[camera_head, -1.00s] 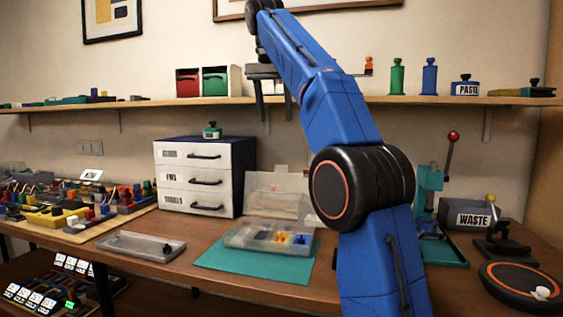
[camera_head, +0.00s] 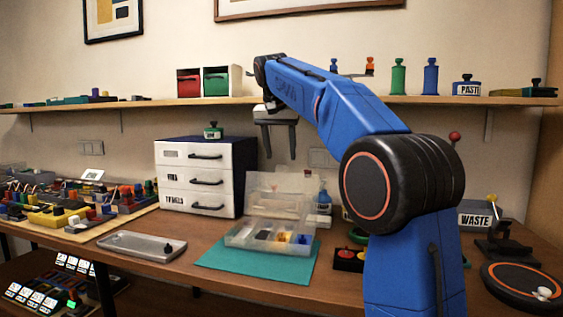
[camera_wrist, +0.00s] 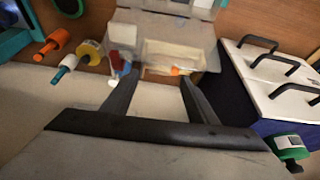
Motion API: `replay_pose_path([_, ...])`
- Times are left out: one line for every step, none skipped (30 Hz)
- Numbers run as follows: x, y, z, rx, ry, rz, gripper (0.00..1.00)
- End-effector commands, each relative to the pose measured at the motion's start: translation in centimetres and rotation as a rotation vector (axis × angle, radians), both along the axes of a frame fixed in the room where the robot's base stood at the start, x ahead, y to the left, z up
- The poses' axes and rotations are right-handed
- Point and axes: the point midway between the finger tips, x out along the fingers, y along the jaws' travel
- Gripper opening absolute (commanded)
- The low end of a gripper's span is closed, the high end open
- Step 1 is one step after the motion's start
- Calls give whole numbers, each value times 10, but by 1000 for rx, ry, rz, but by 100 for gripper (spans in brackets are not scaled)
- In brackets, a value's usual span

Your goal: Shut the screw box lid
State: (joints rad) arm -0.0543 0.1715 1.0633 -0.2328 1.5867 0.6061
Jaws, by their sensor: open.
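The screw box (camera_head: 270,239) is a clear case on a teal mat (camera_head: 215,262). Its compartments hold small orange and blue parts. Its clear lid (camera_head: 278,190) stands up open at the back edge of the box. My gripper (camera_head: 281,152) is open and empty, pointing down above and behind the raised lid, apart from it. In the wrist view the two fingers (camera_wrist: 157,75) are spread, with the clear lid (camera_wrist: 165,42) beyond them.
A grey tray (camera_head: 142,246) lies to the left. The shelf (camera_head: 180,103) runs behind my arm. A waste bin (camera_head: 474,217) is at right.

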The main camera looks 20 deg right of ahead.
Motion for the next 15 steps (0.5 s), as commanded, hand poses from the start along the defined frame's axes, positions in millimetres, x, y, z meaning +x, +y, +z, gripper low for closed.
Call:
replay_pose_path([2, -2, -8, 0, 3, -1, 53])
replay_pose_path([3, -3, -12, 0, 2, 0, 53])
replay_pose_path([5, -4, -17, 0, 2, 0, 53])
replay_pose_path([6, -4, -20, 0, 2, 0, 53])
replay_pose_path([8, -5, -23, -1, 2, 1, 53])
replay_pose_path([9, -6, -26, -1, 2, 1, 53])
replay_pose_path([9, -6, -29, -1, 2, 1, 53])
replay_pose_path([10, -7, -30, -1, 2, 1, 53])
replay_pose_path([11, -7, -32, -1, 2, 1, 53])
replay_pose_path([11, -8, -34, -1, 2, 1, 53])
replay_pose_path([12, -8, -35, 0, 1, 1, 53])
replay_pose_path([12, -8, -36, 0, 0, 1, 53])
replay_pose_path([12, -8, -36, 0, 0, 1, 53])
replay_pose_path([12, -8, -36, 0, 0, 1, 53])
replay_pose_path([12, -8, -37, 0, 0, 1, 53])
